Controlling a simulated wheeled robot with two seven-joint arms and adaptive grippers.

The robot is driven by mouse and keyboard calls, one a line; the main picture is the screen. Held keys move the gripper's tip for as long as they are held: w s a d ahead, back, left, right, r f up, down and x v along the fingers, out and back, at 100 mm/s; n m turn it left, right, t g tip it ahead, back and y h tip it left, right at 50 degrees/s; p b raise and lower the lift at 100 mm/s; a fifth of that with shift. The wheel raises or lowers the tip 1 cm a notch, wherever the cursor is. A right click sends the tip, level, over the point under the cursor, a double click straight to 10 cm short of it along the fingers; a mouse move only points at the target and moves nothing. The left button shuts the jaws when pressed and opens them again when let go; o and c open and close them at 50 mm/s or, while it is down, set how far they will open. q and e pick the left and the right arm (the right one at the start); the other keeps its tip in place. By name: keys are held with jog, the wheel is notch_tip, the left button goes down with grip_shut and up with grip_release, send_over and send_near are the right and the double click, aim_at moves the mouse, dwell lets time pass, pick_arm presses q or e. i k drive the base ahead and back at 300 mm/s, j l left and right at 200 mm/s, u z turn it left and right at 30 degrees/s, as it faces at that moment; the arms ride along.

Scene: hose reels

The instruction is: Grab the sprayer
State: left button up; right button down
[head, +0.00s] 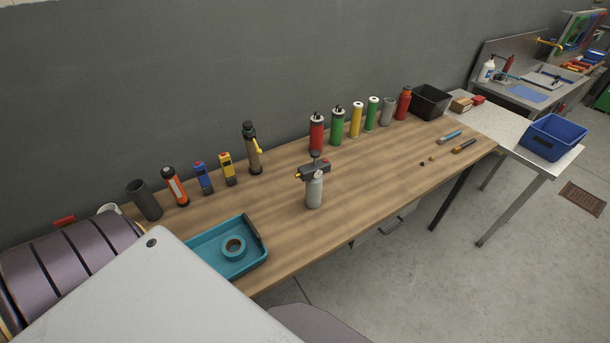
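A sprayer (314,191) with a grey bottle and a dark trigger head stands upright on the wooden workbench (285,210), near its front edge and alone in the middle. Its head has small yellow and red parts, with the yellow tip toward the left. A second bottle-like thing with a yellow lever (253,150) stands farther back by the wall; I cannot tell if it is also a sprayer. Neither of my grippers shows in the head view.
A teal tray (219,267) holding a tape roll lies left of the sprayer. Red, green and yellow cylinders (337,126) line the back, with a black bin (430,102) beyond. A ribbed drum (70,264) is at left. Bench around the sprayer is clear.

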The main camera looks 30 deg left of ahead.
aim_at(311, 177)
jog(key=u, duration=1.05)
jog(key=l+u, duration=0.1)
jog(key=l, duration=0.35)
jog(key=k+l+u, duration=0.15)
jog(key=l, duration=0.25)
jog(key=k+l+u, duration=0.1)
jog(key=l, duration=0.35)
jog(key=k+l+u, duration=0.15)
jog(key=l, duration=0.25)
jog(key=k+l+u, duration=0.1)
jog(key=l, duration=0.3)
